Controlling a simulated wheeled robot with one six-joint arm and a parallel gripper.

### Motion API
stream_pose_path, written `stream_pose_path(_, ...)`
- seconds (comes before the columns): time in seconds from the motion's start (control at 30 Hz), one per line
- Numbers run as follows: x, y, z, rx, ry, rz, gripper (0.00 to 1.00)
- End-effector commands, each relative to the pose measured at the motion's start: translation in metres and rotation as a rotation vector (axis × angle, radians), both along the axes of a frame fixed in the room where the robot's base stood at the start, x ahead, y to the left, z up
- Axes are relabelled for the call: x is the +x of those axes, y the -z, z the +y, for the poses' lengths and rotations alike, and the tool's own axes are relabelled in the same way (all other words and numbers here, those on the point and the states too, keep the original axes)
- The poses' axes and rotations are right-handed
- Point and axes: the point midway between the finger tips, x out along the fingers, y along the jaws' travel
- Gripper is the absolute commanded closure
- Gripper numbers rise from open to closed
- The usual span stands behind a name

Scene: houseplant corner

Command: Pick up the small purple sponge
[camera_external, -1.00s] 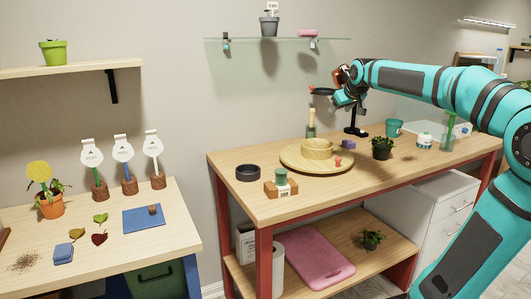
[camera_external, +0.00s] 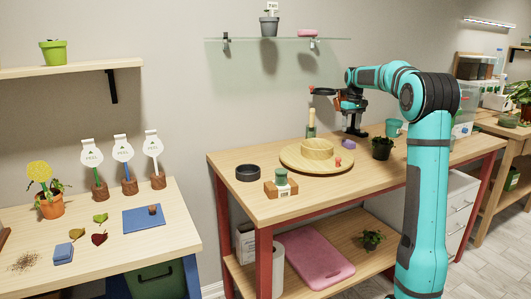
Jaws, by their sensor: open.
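The small purple sponge (camera_external: 348,144) lies on the wooden workbench (camera_external: 235,190), right of the round wooden tray (camera_external: 290,163) and left of a dark potted plant (camera_external: 381,148). My gripper (camera_external: 354,118) is open above the back of the bench, higher in the picture than the sponge and apart from it. Its fingers are small and overlap a dark stand behind them, so their exact gap is hard to see.
A wooden ring (camera_external: 317,149) and a small red object (camera_external: 338,161) are on the tray. A teal cup (camera_external: 393,128) stands behind the plant. The bench's front right is fairly clear.

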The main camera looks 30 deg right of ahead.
Motion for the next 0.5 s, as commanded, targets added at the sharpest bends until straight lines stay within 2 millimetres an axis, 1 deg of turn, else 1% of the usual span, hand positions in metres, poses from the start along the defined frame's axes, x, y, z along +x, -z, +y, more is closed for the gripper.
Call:
stream_pose_path(0.07, 0.006, 0.005, -0.004, 0.006, 0.024, 0.013, 0.38)
stream_pose_path(0.17, 0.01, 0.008, -0.007, 0.01, 0.045, 0.019, 0.38)
stream_pose_path(0.27, 0.011, 0.013, -0.007, 0.011, 0.052, 0.022, 0.38)
stream_pose_path(0.5, 0.011, 0.033, -0.008, 0.011, 0.052, 0.022, 0.38)
